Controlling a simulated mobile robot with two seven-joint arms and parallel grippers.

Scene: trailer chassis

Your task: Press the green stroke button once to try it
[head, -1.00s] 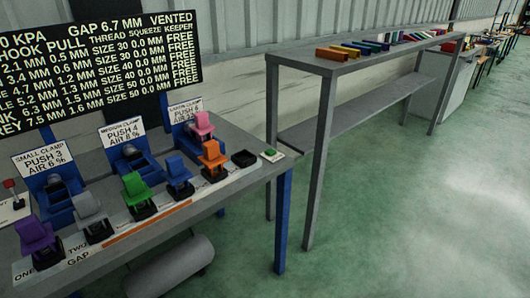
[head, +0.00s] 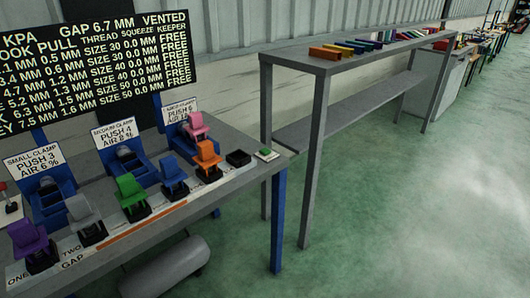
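The green button (head: 266,152) sits on a small pale plate at the right end of the grey workbench (head: 232,190). It is small in the head view, and I cannot tell whether it is pressed. A black square tray-like block (head: 238,158) is just left of it, and an orange clamp-like piece (head: 207,155) stands further left. Neither of my grippers shows in the head view.
Purple (head: 30,237), grey (head: 83,213), green (head: 130,190) and blue (head: 173,172) pieces line the bench front. A dark readout board (head: 95,70) stands behind. A tall grey shelf table (head: 320,68) is to the right. The green floor at right is clear.

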